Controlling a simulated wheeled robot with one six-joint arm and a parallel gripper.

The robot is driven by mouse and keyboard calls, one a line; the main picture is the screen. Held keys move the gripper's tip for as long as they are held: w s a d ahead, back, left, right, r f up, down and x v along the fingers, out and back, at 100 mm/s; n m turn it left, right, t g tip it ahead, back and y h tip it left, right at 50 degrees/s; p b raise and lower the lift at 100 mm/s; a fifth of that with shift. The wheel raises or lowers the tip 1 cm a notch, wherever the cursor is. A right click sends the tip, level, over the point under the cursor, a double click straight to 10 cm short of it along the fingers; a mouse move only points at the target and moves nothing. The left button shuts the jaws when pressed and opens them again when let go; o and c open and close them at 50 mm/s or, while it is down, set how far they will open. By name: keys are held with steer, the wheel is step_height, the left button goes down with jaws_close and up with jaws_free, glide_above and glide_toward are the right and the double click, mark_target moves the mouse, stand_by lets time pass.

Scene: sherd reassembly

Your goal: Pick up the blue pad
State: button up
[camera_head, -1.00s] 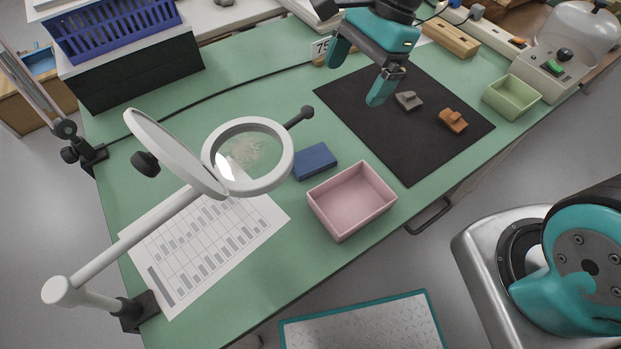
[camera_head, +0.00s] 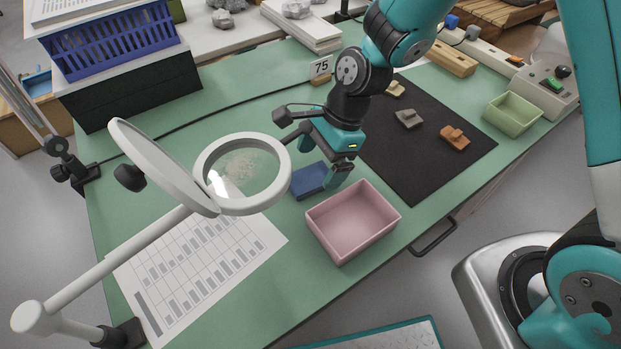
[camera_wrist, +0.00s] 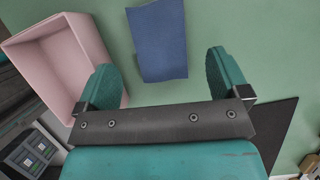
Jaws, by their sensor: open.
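The blue pad (camera_head: 309,181) lies flat on the green table, between the magnifier's round lens and the pink tray, partly hidden by my gripper in the head view. My gripper (camera_head: 318,168) is over the pad, pointing down, its fingers apart and empty. In the wrist view the blue pad (camera_wrist: 160,40) lies ahead of my open gripper (camera_wrist: 172,75), between the lines of its two teal fingers. The pad looks slightly turned there and neither finger visibly grips it. I cannot tell the exact height of the fingertips above the table.
The pink tray (camera_head: 353,248) stands close to the pad. The magnifier ring (camera_head: 244,207) is near on the left. A dark mat (camera_head: 420,175) with several sherds lies to the right. A green tray (camera_head: 512,118) stands beyond it. A printed sheet (camera_head: 245,255) lies at lower left.

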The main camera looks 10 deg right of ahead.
mark_target(312, 176)
steer(key=shift+x, duration=1.8)
steer(key=shift+w, duration=0.1)
steer(key=c, duration=1)
